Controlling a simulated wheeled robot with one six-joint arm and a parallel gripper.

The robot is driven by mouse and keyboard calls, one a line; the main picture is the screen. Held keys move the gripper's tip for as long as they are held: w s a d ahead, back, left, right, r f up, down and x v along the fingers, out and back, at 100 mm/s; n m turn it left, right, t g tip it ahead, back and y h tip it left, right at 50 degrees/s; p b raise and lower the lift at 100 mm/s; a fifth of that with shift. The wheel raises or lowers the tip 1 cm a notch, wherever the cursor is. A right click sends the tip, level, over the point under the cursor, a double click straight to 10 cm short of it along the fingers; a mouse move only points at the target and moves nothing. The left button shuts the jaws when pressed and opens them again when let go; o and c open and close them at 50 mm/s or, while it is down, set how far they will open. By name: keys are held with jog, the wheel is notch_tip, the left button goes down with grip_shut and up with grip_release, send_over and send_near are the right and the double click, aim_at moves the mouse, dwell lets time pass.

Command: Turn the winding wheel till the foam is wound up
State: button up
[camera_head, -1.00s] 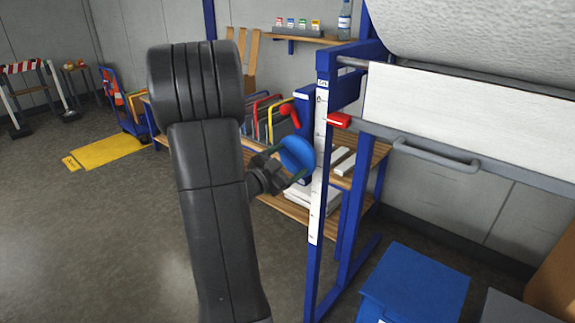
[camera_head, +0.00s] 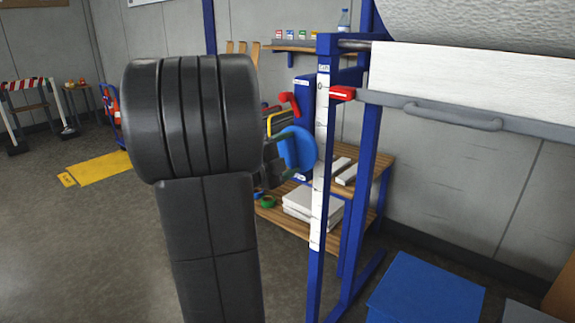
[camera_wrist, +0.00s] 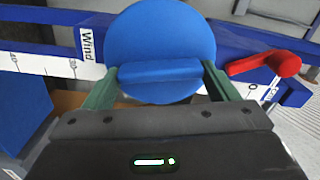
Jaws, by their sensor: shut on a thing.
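The winding wheel is a blue round disc (camera_head: 299,149) with a raised bar across its face, on the blue frame's post. In the wrist view the wheel (camera_wrist: 165,30) fills the top middle, beside a label reading "Wind". My gripper (camera_wrist: 160,76) is shut on the bar, one green finger at each end. In the head view my gripper (camera_head: 284,155) is partly hidden behind my arm. The white foam (camera_head: 470,85) hangs as a sheet below a big white roll (camera_head: 485,22) at the upper right. The foam does not show clearly in the wrist view.
A red handle (camera_wrist: 270,65) is close right of the wheel in the wrist view. A blue box (camera_head: 425,290) stands below.

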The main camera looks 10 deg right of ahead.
jog(key=shift+f+m+b, duration=0.15)
jog(key=shift+m+b, duration=0.35)
jog(key=shift+m, duration=0.1)
jog(key=o, duration=0.9)
jog(key=shift+o, duration=0.2)
jog(key=shift+s+a, duration=0.1)
jog(key=v, duration=1.3)
jog(key=shift+s+a, duration=0.2)
jog(key=x, duration=1.3)
jog(key=shift+w+d, duration=0.3)
